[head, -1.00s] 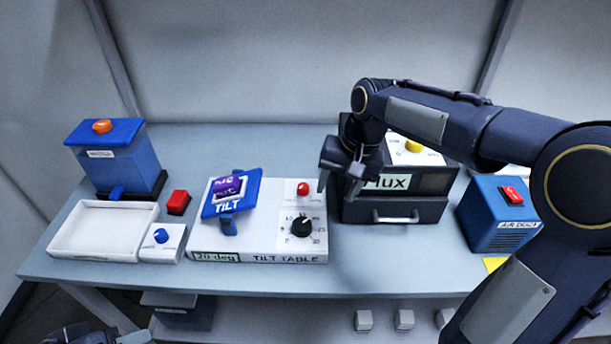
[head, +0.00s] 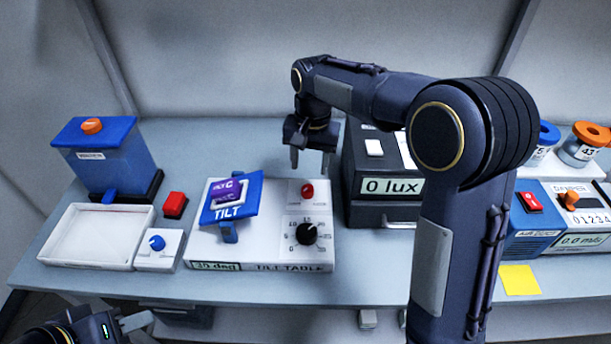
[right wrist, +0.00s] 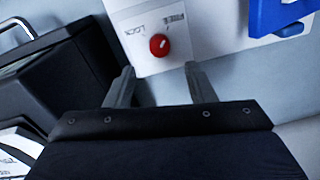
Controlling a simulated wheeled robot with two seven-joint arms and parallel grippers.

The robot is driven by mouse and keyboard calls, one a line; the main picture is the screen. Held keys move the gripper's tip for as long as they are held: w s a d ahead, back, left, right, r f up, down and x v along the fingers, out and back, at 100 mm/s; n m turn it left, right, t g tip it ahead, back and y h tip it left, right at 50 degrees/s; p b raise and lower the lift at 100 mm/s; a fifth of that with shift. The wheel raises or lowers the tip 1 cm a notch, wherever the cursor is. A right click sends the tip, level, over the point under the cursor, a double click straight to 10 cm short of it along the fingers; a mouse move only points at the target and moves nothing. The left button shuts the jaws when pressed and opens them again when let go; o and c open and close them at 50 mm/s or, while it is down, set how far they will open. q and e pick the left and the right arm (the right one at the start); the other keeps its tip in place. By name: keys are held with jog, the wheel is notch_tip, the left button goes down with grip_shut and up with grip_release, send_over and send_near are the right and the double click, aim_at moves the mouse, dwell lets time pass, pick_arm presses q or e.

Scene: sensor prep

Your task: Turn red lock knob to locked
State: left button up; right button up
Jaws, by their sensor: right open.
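The red lock knob (head: 307,191) sits on the back right panel of the white tilt table (head: 262,250). My right gripper (head: 310,160) is open above and behind the knob, pointing down. In the right wrist view its fingertips (right wrist: 158,78) stand apart, with the knob beyond the gap between them, not touched. My left gripper (head: 128,325) is partly in view at the lower left, its jaws unclear.
A black knob (head: 306,233) is in front of the red knob. The blue tilt plate (head: 231,204) stands left of it. The dark lux box (head: 381,212) is close on the right. A white tray (head: 97,240) and red button (head: 174,205) lie left.

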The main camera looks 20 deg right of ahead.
aim_at(308, 188)
notch_tip(308, 188, down, 8)
jog(key=shift+a+r, duration=0.1)
jog(key=shift+r, duration=0.1)
jog(key=c, duration=1)
